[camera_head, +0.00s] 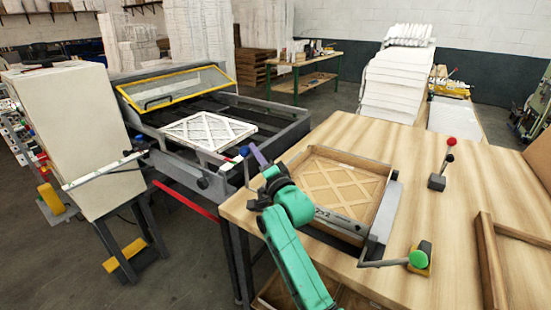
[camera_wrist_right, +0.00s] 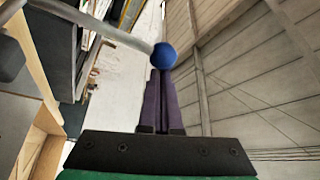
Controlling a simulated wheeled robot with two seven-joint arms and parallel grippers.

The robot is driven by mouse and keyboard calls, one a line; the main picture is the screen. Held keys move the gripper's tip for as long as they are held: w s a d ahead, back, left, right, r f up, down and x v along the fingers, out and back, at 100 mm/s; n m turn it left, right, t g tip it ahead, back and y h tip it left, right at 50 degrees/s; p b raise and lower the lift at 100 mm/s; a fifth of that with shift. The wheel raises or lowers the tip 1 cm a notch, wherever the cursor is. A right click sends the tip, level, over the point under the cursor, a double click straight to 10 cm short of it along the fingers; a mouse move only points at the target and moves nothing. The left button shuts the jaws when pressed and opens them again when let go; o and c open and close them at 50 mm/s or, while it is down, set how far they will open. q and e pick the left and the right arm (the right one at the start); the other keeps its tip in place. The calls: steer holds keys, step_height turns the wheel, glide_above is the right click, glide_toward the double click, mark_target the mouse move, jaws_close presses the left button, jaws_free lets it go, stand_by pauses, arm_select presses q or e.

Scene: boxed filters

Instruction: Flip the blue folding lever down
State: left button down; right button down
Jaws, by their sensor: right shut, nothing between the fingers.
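The blue folding lever shows in the head view as a grey rod with a blue knob (camera_head: 244,151) at its end, rising from the right front corner of the press frame. In the right wrist view, the blue knob (camera_wrist_right: 165,55) is at the fingertips, with the grey rod running off to the upper left. My right gripper (camera_head: 253,148) has purple fingers, shut with nothing held. Its fingertips (camera_wrist_right: 162,72) are right by the knob; I cannot tell whether they touch it. My left gripper is not in view.
A white lattice filter (camera_head: 209,132) lies on the dark machine frame with the yellow-edged raised lid (camera_head: 175,87). A wooden table (camera_head: 440,200) carries a boxed filter (camera_head: 342,189), a red-knob lever (camera_head: 451,142) and a green-knob clamp (camera_head: 419,258). A beige cabinet (camera_head: 75,130) stands left.

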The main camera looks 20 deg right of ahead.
steer(key=s+a+f+n+y+b, duration=0.3)
steer(key=s+a+n+y+b, duration=0.3)
steer(key=n, duration=0.6)
steer(key=shift+a+f+y+b, duration=0.35)
steer(key=shift+a+y+b, duration=0.3)
steer(key=shift+b, duration=0.6)
steer(key=shift+a+n, duration=0.1)
steer(key=shift+n, duration=0.2)
